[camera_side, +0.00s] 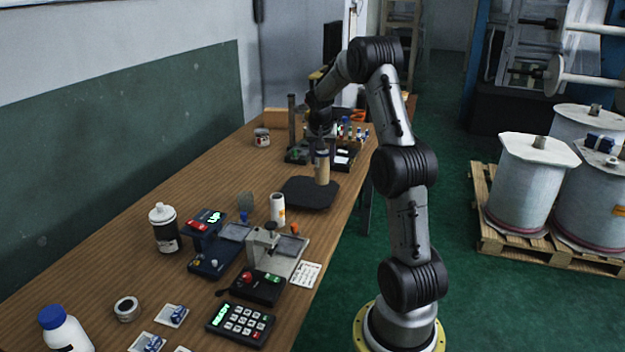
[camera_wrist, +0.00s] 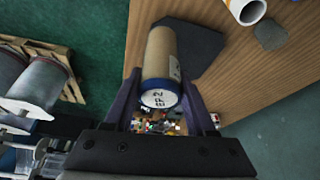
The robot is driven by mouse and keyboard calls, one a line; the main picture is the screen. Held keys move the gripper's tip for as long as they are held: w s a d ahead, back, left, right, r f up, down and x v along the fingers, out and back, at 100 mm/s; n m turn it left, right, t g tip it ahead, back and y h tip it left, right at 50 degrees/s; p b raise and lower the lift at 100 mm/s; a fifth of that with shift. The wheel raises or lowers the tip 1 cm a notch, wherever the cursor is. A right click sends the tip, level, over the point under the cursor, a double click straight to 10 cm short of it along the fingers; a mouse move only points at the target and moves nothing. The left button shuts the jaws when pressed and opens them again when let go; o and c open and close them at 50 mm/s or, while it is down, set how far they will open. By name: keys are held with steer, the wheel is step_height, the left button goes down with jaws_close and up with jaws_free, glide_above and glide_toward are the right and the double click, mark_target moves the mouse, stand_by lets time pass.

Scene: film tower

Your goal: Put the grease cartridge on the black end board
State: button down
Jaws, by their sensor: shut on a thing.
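The grease cartridge is a tan cylinder (camera_side: 322,169) standing upright at the right part of the table in the side view. The black end board (camera_side: 304,193) is a flat dark plate on the table, directly under or just behind the cartridge. In the wrist view the board (camera_wrist: 196,42) shows beyond the cartridge. I cannot tell whether the cartridge's lower end touches it.
A white roll (camera_side: 277,209) and a grey device (camera_side: 272,250) stand in front of the board. A can (camera_side: 261,137) stands at the back.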

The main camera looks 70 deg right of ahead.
steer(key=shift+w+d+f, duration=0.95)
steer(key=shift+d+f, duration=0.45)
steer(key=shift+f, duration=0.45)
steer(key=shift+w+d+f, duration=0.9)
steer(key=shift+d+f, duration=0.5)
steer(key=shift+f, duration=0.5)
steer(key=shift+w+d+f, duration=0.95)
steer(key=shift+d+f, duration=0.45)
steer(key=shift+f, duration=0.45)
steer(key=shift+f, duration=0.15)
steer(key=shift+c, duration=1.1)
jaws_free()
